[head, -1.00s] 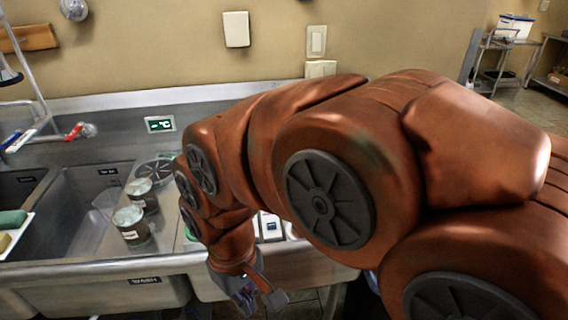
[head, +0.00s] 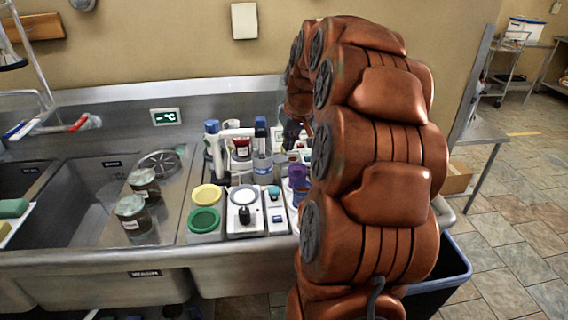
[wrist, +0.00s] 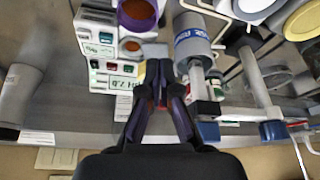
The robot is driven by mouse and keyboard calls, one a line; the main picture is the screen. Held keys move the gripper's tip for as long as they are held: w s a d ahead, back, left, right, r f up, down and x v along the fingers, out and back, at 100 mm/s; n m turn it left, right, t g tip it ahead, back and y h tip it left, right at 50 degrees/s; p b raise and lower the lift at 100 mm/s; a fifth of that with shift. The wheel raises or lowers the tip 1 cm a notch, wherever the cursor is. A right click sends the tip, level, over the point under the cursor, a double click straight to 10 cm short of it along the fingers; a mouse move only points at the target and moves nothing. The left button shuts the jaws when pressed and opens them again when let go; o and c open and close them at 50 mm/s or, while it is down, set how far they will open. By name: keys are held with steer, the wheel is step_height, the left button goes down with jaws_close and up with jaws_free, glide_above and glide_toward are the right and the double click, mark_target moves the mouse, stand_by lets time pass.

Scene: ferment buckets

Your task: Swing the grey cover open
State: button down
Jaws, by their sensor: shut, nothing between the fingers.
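I cannot pick out the grey cover with certainty in either view. My gripper (wrist: 156,56) points at the crowded counter in the wrist view. Its dark fingers are together, with nothing between them, and a small grey plate shows at their tips. White boxes with small displays (wrist: 101,45) lie to the left of the fingertips. A grey cylinder with a blue label band (wrist: 193,45) stands close on their right. In the head view my arm hides most of the gripper and the spot behind it.
The counter holds a yellow lid (head: 206,194), a green lid (head: 204,220), a white device with a black knob (head: 243,214) and blue-capped bottles (head: 261,150). Two jars (head: 132,217) stand by the sink (head: 80,195). A purple cup (head: 298,177) is beside my arm.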

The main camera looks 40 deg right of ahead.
mark_target(282, 169)
steer(key=shift+d+f, duration=0.15)
steer(key=shift+d, duration=0.1)
steer(key=p+x, duration=0.2)
steer(key=x, duration=0.7)
steer(key=shift+w+f+p, duration=0.2)
steer(key=shift+f+p, duration=0.1)
steer(key=shift+w+a+f+b, duration=0.1)
steer(key=shift+b, duration=0.35)
steer(key=shift+w+a+b, duration=0.1)
steer(key=shift+b, duration=0.2)
steer(key=shift+w+a, duration=0.1)
